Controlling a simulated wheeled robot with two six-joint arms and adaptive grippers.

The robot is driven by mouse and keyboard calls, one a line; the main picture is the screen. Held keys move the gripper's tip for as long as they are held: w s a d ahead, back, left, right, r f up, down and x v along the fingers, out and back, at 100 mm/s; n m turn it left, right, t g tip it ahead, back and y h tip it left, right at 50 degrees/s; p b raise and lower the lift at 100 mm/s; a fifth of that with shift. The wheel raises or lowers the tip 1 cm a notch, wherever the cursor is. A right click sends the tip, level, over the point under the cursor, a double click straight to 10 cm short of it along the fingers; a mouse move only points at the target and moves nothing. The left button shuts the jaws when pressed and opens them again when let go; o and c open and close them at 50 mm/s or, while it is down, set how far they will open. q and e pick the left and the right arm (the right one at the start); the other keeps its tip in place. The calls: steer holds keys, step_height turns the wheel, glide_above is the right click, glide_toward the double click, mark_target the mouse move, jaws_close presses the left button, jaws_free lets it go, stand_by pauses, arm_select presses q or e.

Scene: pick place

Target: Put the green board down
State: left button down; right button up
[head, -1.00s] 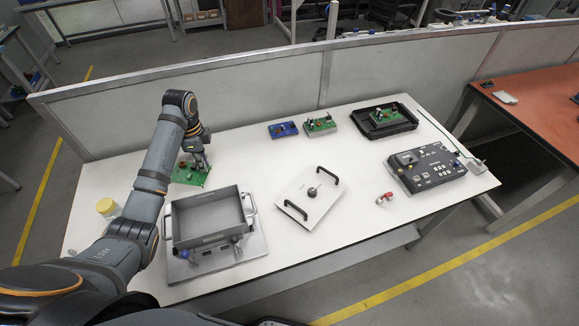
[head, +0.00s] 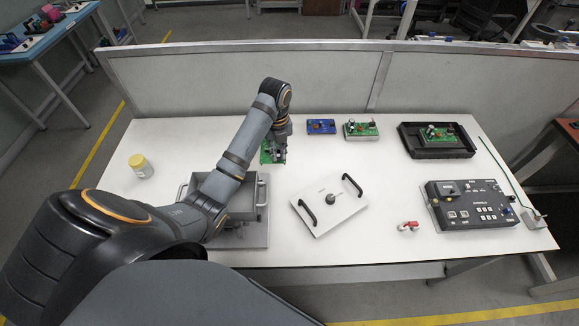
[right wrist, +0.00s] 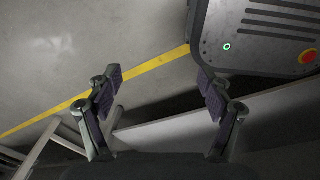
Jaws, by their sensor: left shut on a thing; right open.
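My left gripper (head: 283,134) reaches over the back of the table behind the grey box. It is shut on a green board (head: 268,155), partly hidden by the fingers and arm. Whether the board touches the table is hard to tell. Another green board (head: 361,130) with parts on it sits at the back of the table, and one more (head: 437,134) lies in the black tray (head: 464,153). My right gripper (right wrist: 160,88) shows only in the right wrist view, open and empty, with floor and a grey panel beyond it.
A blue board (head: 321,127) lies right of my left gripper. The grey box (head: 262,198) is partly hidden by my left arm. A white plate with black handles (head: 325,215), a control box (head: 470,205), red-and-white part (head: 408,226) and yellow-lidded jar (head: 141,166) stand on the table.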

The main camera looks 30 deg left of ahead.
arm_select(q)
steer(key=w+f, duration=0.1)
steer(key=w+a+f, duration=0.1)
steer(key=w+f, duration=0.1)
steer(key=w+f+p, duration=0.1)
steer(key=w+f, duration=0.1)
steer(key=shift+a, duration=0.3)
steer(key=shift+w+a+f, duration=0.2)
steer(key=shift+w+f, duration=0.3)
steer(key=shift+f, duration=0.3)
step_height(320, 180, down, 2)
steer(key=shift+f+p, duration=0.25)
steer(key=shift+p, duration=0.2)
steer(key=shift+f, duration=0.25)
arm_select(e)
steer(key=shift+w+d+r, duration=0.15)
steer(key=shift+w+d, duration=0.25)
steer(key=shift+w, duration=0.05)
arm_select(q)
steer(key=c, duration=1.3)
jaws_free()
steer(key=shift+f, duration=0.1)
steer(key=shift+c, duration=0.2)
arm_select(e)
steer(key=shift+a, duration=0.15)
